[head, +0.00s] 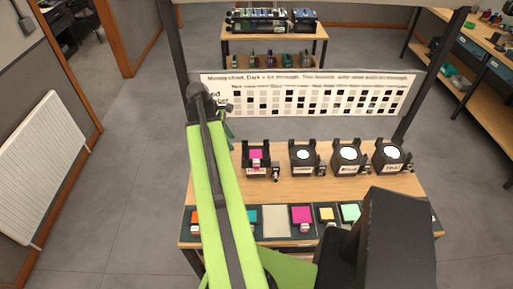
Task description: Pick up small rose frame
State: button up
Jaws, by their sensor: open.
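Two rose-pink squares show in the head view. One rose frame (302,214) lies in the dark front rack on the near edge of the table, with a pale tab at its lower edge. The other, a smaller pink piece (256,154), sits at the leftmost black lamp holder (247,172). Sizes are hard to compare at this distance. My green arm reaches forward left of both pieces, with its far joint beyond the table. My gripper's fingers cannot be made out; they are hidden behind the arm or outside the picture.
The rack also holds orange (197,220), teal, beige (276,222), yellow (327,214) and mint (350,212) pieces. Three lit holders (349,154) stand to the right. A printed chart board (310,93) and dark posts rise behind. My black body part covers the front right.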

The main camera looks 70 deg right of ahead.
jog(key=s+d+r, duration=0.1)
jog(key=s+d, duration=0.1)
jog(key=s, duration=0.1)
jog(key=b, duration=1.2)
send_near(256, 160)
jog(key=x, duration=0.5)
jog(key=shift+w+a+f, duration=0.15)
jog(key=shift+a+f, duration=0.2)
jog(key=shift+r+p, duration=0.1)
jog(key=shift+p, duration=0.2)
jog(key=b+x, duration=0.5)
jog(key=shift+s+d, duration=0.25)
jog(key=shift+d, duration=0.1)
jog(key=shift+r, duration=0.1)
grip_shut()
